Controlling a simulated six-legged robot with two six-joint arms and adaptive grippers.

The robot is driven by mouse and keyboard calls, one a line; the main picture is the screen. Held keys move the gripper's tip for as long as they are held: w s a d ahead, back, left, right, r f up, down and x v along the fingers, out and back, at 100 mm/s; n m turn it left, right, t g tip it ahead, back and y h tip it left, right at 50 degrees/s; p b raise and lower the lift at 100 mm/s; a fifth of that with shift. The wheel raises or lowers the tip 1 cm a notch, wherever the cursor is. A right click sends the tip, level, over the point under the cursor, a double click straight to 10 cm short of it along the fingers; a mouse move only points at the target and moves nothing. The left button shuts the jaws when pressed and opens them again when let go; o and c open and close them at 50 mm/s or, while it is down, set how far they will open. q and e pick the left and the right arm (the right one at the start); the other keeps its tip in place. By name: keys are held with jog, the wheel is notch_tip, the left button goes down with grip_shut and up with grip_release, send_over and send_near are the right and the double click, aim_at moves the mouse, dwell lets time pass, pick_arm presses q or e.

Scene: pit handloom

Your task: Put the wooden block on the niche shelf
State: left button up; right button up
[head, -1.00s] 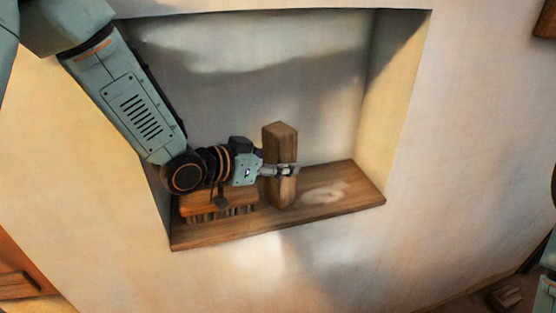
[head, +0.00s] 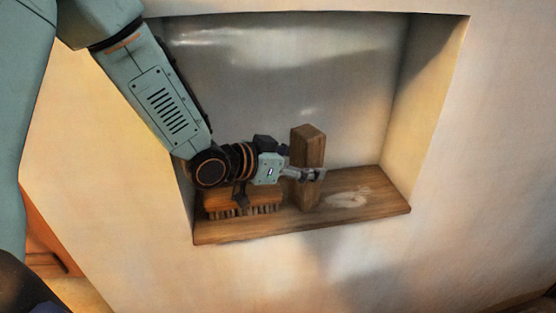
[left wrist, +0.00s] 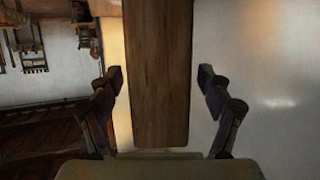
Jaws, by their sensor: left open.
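The wooden block (head: 309,149) stands upright on the niche shelf (head: 385,197), right of its middle-left part. It also shows in the left wrist view (left wrist: 158,75), between the two fingers with a gap on each side. My left gripper (head: 318,175) reaches in from the left at the block's lower half. It is open, with its fingers on either side of the block. In the left wrist view the left gripper (left wrist: 160,90) shows both fingertips apart from the block. My right gripper is not in view.
A brush with a wooden back (head: 243,201) and bristles lies on the shelf under my left wrist. A pale mark (head: 348,198) lies on the shelf to the right of the block. The niche walls (head: 425,110) close in the sides and back.

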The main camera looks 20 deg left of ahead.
pick_arm(q)
jog(key=v, duration=0.4)
jog(key=shift+w+a, duration=0.1)
jog(key=shift+s+a+r+p, duration=0.2)
jog(key=shift+s+r+p, duration=0.1)
jog(key=shift+s, duration=0.25)
jog(key=shift+p+v, duration=0.5)
jog(key=shift+v, duration=0.6)
jog(key=p+v, duration=0.4)
jog(key=p, duration=0.1)
jog(key=shift+d+f, duration=0.1)
jog(key=shift+f, duration=0.1)
